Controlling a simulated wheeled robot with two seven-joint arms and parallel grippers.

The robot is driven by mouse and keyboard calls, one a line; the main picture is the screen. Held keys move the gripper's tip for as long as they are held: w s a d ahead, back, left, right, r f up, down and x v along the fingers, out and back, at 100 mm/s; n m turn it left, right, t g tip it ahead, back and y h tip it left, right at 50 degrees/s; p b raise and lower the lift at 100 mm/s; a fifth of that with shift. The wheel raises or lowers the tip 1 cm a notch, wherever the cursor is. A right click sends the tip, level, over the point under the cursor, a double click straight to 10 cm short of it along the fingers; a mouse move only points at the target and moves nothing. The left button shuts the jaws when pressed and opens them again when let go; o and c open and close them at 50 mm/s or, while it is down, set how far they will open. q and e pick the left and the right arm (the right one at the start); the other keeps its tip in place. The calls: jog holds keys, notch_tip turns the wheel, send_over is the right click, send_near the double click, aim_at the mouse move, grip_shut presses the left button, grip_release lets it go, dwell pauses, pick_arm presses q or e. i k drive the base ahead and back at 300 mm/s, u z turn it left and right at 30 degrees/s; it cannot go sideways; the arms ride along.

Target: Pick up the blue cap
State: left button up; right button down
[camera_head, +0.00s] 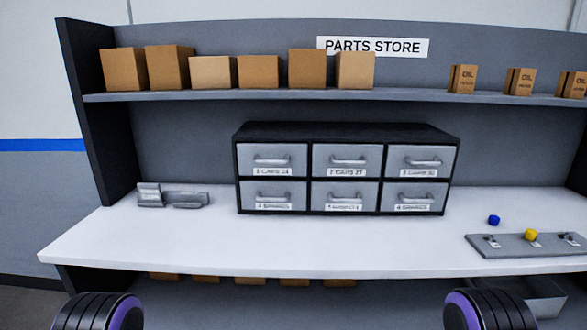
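The blue cap (494,220) is a small dark-blue piece on the white worktop, toward the right. It sits just behind a grey plate (510,246) and apart from it. Dark rounded parts of my arms with purple rings show at the bottom left and bottom right edges. Neither gripper is in view, and nothing of mine is near the cap.
A yellow cap (531,235) sits on the grey plate. A drawer cabinet (345,130) stands mid-worktop (200,245), with a grey metal holder (172,197) to its left. A shelf (420,97) with boxes overhangs the back. The front worktop is clear.

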aim_at(493, 220)
jog(key=z, duration=1.3)
